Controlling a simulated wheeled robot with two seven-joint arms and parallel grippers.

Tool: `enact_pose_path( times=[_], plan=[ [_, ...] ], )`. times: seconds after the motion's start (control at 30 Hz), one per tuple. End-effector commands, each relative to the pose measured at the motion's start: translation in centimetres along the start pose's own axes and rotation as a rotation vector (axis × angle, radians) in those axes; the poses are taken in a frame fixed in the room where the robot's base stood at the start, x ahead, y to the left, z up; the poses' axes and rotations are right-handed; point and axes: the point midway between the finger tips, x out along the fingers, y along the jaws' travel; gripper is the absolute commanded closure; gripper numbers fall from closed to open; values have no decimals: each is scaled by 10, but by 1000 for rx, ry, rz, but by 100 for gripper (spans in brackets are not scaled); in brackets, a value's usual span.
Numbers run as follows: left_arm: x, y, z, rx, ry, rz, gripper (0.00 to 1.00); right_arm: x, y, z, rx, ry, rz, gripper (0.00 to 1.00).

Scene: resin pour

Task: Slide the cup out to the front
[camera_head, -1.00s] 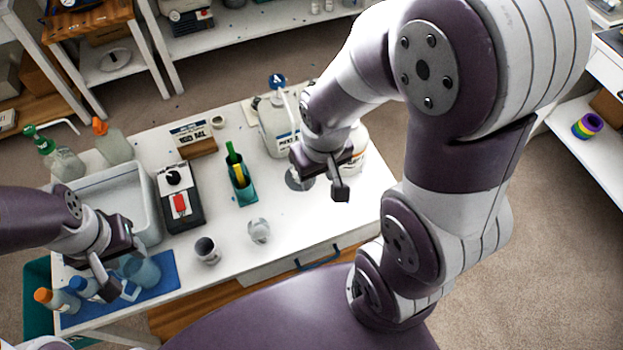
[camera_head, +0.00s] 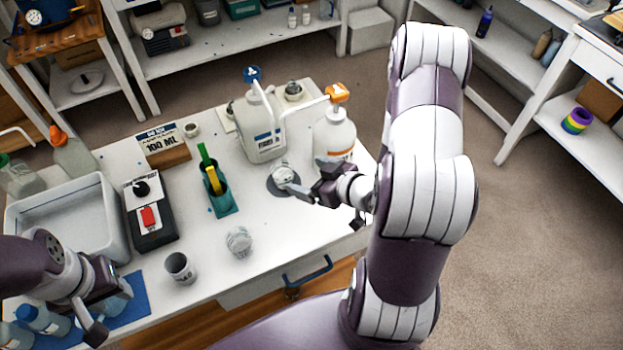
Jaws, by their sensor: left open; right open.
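A small whitish cup (camera_head: 284,175) stands on a dark round pad (camera_head: 274,188) in front of the pump bottles. My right gripper (camera_head: 309,181) is open and low over the table, just right of this cup. Its near finger reaches close to the cup's lower right side; I cannot tell whether they touch. A clear ribbed cup (camera_head: 239,241) and a grey cup with dark marking (camera_head: 180,268) stand nearer the front edge. My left gripper (camera_head: 108,308) is open above the blue mat (camera_head: 133,311) at lower left, and partly hides the bottles there.
A white jug with a blue pump (camera_head: 261,128) and a bottle with an orange pump (camera_head: 335,136) stand behind the pad. A teal holder (camera_head: 222,201), a device with a red switch (camera_head: 150,218) and a white tub (camera_head: 62,222) are to the left.

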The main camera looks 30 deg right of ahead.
Motion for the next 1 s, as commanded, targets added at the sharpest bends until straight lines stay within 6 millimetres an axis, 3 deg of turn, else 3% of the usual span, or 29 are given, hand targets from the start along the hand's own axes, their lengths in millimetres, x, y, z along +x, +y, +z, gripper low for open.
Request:
enact_pose_path(
  times=[0.27,0.7,1.0],
  plan=[
    [0,0,0,0,0,0,57,13,0,0,-2,-2,-2,8],
    [-3,0,0,0,0,0,57,96,-1,0,-3,-3,-2,8],
    [-4,0,0,0,0,0,57,126,0,0,-2,-2,0,8]
  ],
)
